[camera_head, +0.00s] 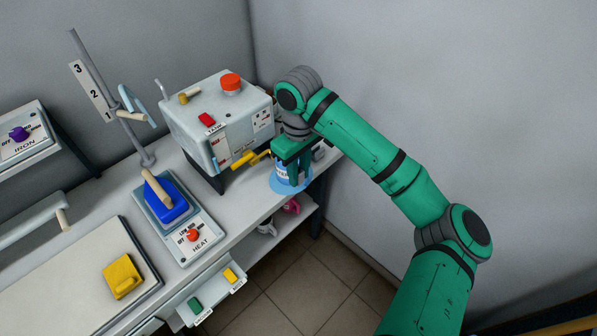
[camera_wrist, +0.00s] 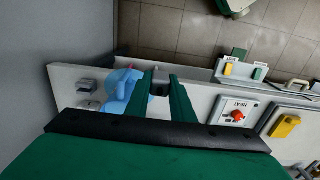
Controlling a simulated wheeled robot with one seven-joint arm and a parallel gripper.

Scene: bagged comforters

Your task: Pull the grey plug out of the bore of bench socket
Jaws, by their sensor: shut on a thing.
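My gripper (camera_wrist: 162,84) is at the front edge of the bench, with its two green fingers pointing at it. In the head view my gripper (camera_head: 291,170) is in front of a light blue object. The fingers are closed on a small dark grey piece, which looks like the grey plug (camera_wrist: 160,88). Most of it is hidden between the fingers. I cannot make out the bore or how deep the plug sits in it. A grey block (camera_wrist: 87,86) is fixed near the bench end; I cannot tell whether it is the bench socket.
The light blue object (camera_wrist: 124,88) is close beside the fingers. A white machine (camera_head: 218,122) with a red knob and yellow handle stands behind. A heat panel (camera_head: 190,238) with a blue iron (camera_head: 167,203) and a yellow block (camera_head: 122,277) are further left. Open floor (camera_head: 300,280) lies in front.

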